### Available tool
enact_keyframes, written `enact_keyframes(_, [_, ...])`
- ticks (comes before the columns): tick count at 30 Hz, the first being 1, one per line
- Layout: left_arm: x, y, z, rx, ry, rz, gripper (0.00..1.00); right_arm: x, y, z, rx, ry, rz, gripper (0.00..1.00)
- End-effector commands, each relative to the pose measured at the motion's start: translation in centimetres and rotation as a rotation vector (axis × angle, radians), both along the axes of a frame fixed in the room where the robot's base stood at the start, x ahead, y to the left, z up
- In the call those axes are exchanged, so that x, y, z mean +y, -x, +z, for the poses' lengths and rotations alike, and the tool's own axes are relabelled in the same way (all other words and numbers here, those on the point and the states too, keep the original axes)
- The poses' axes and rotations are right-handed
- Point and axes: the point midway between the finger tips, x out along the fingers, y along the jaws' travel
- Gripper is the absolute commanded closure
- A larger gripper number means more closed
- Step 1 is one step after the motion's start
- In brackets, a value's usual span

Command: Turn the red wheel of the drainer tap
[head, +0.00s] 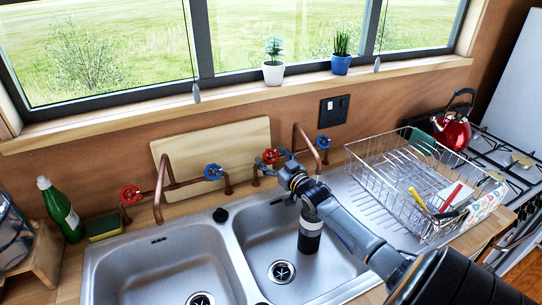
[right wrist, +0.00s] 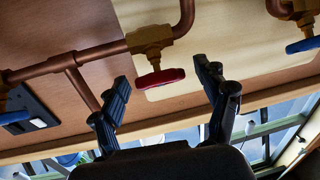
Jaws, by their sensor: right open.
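The drainer tap (head: 298,135) is a copper pipe tap at the back of the right basin, beside the dish drainer. Its red wheel (head: 271,156) is on its left side, and its blue wheel (head: 323,142) on its right. My right gripper (head: 284,163) is at the red wheel, partly overlapping it in the head view. In the right wrist view the red wheel (right wrist: 160,77) lies between the spread fingers of the right gripper (right wrist: 162,76), with a gap on each side. The gripper is open and holds nothing. My left gripper is not in view.
A second tap (head: 161,188), with its own red wheel (head: 130,195) and blue wheel (head: 213,172), stands to the left. A wooden board (head: 212,145) leans on the wall behind. A wire drainer (head: 375,160) with utensils is on the right. The left basin (head: 165,270) is clear.

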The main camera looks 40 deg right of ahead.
Motion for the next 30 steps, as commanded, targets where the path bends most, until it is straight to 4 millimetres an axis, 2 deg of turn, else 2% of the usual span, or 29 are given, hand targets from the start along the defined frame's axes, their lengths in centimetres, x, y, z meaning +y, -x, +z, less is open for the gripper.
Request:
enact_keyframes(4, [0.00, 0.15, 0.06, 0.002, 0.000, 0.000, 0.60, -0.18, -0.67, 0.05, 0.000, 0.001, -0.001, 0.25])
enact_keyframes(12, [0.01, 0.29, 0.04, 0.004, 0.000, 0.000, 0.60, -0.17, -0.74, -0.01, 0.001, 0.001, 0.000, 0.25])
enact_keyframes(14, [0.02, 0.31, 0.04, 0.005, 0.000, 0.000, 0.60, -0.17, -0.74, -0.01, 0.001, 0.001, 0.000, 0.35])
enact_keyframes(18, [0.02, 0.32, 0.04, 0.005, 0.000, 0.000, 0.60, -0.17, -0.73, -0.01, 0.001, 0.001, 0.000, 0.64])
enact_keyframes(21, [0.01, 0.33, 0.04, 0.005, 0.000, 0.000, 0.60, -0.17, -0.73, 0.00, 0.001, 0.000, -0.001, 0.80])
enact_keyframes(30, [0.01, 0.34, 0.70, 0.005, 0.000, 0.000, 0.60, -0.06, -0.75, 0.14, -0.007, -0.023, -0.026, 0.81])
